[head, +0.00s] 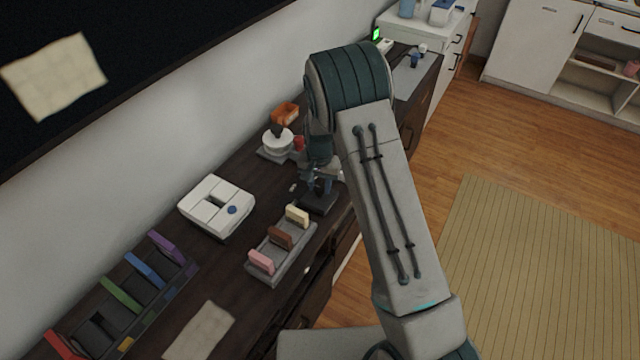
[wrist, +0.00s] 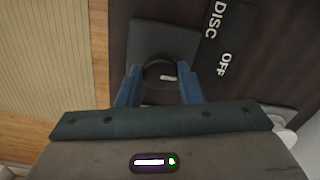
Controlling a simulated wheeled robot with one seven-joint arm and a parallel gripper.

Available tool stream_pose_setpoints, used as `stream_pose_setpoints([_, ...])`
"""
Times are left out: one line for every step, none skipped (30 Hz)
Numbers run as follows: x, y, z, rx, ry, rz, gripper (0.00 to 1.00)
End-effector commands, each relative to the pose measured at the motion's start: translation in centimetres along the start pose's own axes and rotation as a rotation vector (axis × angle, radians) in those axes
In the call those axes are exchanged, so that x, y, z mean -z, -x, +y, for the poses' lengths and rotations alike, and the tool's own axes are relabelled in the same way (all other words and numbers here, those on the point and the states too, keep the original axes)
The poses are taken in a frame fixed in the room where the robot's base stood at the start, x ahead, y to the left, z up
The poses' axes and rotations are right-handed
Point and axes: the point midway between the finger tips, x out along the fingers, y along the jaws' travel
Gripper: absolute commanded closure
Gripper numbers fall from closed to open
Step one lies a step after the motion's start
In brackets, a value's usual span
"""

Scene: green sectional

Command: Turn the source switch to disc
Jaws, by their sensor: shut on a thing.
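The source switch has a round dark knob (wrist: 160,66) with a short white mark on a dark square base (wrist: 178,38). In the wrist view the white mark lies nearly level, on the side toward the label plate. The label plate (wrist: 232,42) stands at the right, with DISC in the upper part and OFF below it. My gripper (wrist: 161,76) is shut on the knob, one blue finger at each side. In the head view my gripper (head: 320,184) comes down over the dark base (head: 317,203); the knob is hidden there.
A grey holder (head: 283,262) with pink, brown and cream blocks stands close in front of the switch. A white box (head: 215,207) is to the left. A white round-topped item (head: 277,141) and an orange tray (head: 285,113) stand behind.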

Motion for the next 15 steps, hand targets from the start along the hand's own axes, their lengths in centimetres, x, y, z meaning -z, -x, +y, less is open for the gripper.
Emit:
stream_pose_setpoints([0.01,-0.05,0.0,0.001,0.008,0.0,0.89])
stream_pose_setpoints([0.01,-0.07,0.0,0.001,0.015,0.0,0.89])
stream_pose_setpoints([0.02,-0.1,0.02,0.0,0.027,0.0,0.89])
stream_pose_setpoints([0.03,-0.13,0.03,0.0,0.038,0.0,0.89])
stream_pose_setpoints([0.03,-0.16,0.04,0.0,0.049,0.0,0.89])
stream_pose_setpoints([0.04,-0.19,0.05,0.001,0.068,0.0,0.89])
stream_pose_setpoints([0.04,-0.21,0.04,0.001,0.085,0.0,0.89])
stream_pose_setpoints([0.04,-0.23,0.03,0.001,0.103,0.001,0.89])
stream_pose_setpoints([0.04,-0.24,0.0,0.001,0.131,0.001,0.89])
stream_pose_setpoints([0.05,-0.25,0.0,0.002,0.151,0.002,0.89])
stream_pose_setpoints([0.07,-0.26,0.02,0.002,0.175,0.002,0.89])
stream_pose_setpoints([0.08,-0.3,0.06,0.001,0.206,0.002,0.89])
stream_pose_setpoints([0.06,-0.31,0.04,0.002,0.232,0.001,0.89])
stream_pose_setpoints([0.04,-0.31,0.02,0.002,0.258,0.001,0.89])
stream_pose_setpoints([0.06,-0.29,0.04,0.001,0.293,0.001,0.89])
